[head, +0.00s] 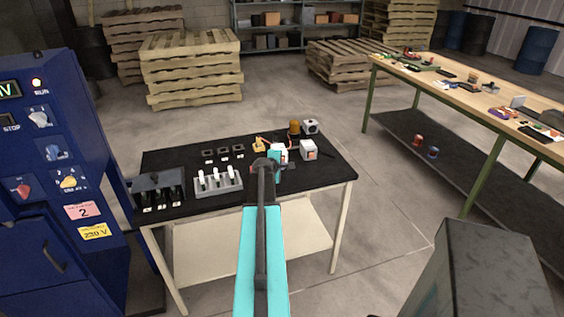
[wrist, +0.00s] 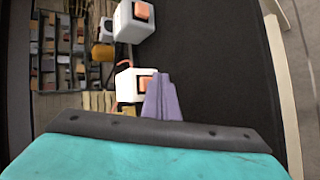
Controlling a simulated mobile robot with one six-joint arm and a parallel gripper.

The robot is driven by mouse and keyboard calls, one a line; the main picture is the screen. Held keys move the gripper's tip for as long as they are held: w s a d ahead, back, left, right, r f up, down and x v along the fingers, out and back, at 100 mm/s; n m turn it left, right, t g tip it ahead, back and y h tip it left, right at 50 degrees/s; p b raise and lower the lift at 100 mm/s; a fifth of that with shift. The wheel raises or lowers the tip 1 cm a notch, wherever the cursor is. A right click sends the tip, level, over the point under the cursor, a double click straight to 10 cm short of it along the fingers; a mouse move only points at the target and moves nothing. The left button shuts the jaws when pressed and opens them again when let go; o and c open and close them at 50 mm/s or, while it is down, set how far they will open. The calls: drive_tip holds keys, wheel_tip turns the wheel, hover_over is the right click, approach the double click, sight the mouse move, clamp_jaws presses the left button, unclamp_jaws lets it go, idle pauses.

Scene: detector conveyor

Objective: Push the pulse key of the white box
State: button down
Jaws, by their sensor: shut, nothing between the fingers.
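Two white boxes with orange-red keys stand on the black-topped table. In the head view one white box (head: 309,150) is right of my gripper (head: 274,158); another (head: 281,152) is partly hidden behind it. In the wrist view my gripper (wrist: 160,80) is shut and empty, its fingers beside the nearer white box (wrist: 124,88) and overlapping the edge of its orange key (wrist: 145,83). I cannot tell whether they touch. The other box (wrist: 127,26) with its orange key (wrist: 142,10) shows farther up. No label is legible, so I cannot tell which key is the pulse key.
An orange lamp (head: 294,127) and a grey-white box (head: 311,127) stand at the table's back. A grey switch block (head: 217,184) with white levers is left of my arm. A blue cabinet (head: 85,150) stands far left. The table's right front is clear.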

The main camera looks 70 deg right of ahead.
drive_tip(key=shift+w+d, duration=0.55)
drive_tip(key=shift+d, duration=0.25)
idle(1.6)
drive_tip(key=shift+s+a, duration=0.55)
drive_tip(key=shift+a, duration=0.25)
drive_tip(key=shift+s+a+b, duration=0.25)
drive_tip(key=shift+s+a, duration=0.45)
drive_tip(key=shift+a, duration=0.3)
drive_tip(key=shift+s+a+b, duration=0.2)
drive_tip(key=shift+s+a, duration=0.45)
drive_tip(key=shift+a, duration=0.3)
drive_tip(key=shift+s+a, duration=0.1)
drive_tip(key=shift+r, duration=0.1)
